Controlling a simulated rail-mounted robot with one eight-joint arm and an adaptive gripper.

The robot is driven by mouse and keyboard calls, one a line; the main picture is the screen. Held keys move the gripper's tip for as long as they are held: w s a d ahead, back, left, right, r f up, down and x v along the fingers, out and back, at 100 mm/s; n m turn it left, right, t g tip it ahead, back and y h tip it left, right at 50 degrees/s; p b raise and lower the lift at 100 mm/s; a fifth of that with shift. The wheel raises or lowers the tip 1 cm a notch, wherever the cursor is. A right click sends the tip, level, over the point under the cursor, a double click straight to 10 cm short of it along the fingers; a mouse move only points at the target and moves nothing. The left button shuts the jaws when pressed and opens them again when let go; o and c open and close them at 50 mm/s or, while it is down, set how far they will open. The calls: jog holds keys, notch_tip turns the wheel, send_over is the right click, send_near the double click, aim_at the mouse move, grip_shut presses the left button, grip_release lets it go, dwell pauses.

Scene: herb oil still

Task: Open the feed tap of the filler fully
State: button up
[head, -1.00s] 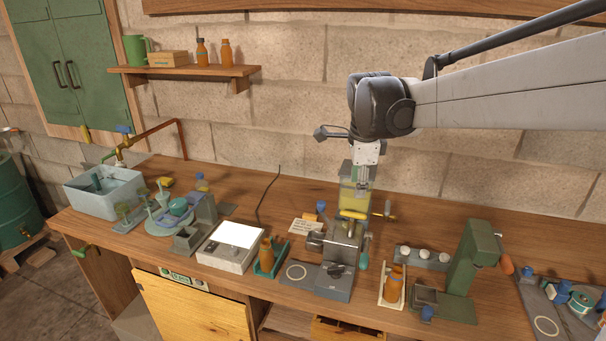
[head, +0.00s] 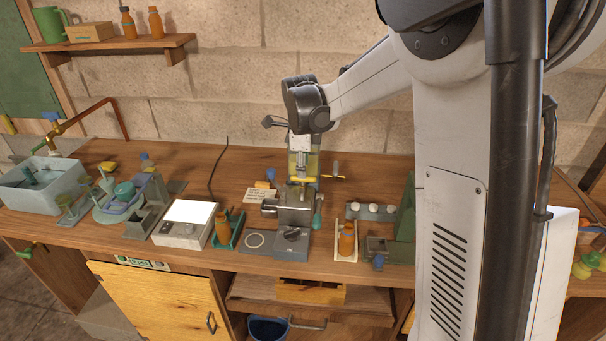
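The filler (head: 293,214) stands mid-bench, a grey metal body with a clear tank of yellow liquid (head: 312,166) above it. A yellow bar (head: 303,180), which looks like the feed tap's handle, lies roughly level across the front of the tank. A brass fitting (head: 335,178) sticks out to the right at the same height. My gripper (head: 301,165) points down in front of the tank, just above the yellow bar. Its fingertips are too small to show whether they touch the bar or are open or shut. The gripper partly hides the tank.
A lit white panel (head: 190,213) and an amber bottle in a green tray (head: 222,228) are left of the filler. Another amber bottle (head: 346,240) stands to the right. A green press (head: 404,225) is partly hidden by my arm. A shelf (head: 115,47) hangs upper left.

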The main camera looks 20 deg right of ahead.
jog(key=shift+w+d+f, duration=0.1)
jog(key=shift+w+f, duration=0.1)
jog(key=shift+f, duration=0.85)
jog(key=shift+w+d+f, duration=0.1)
jog(key=shift+w+f, duration=0.05)
jog(key=shift+f, duration=0.9)
grip_shut()
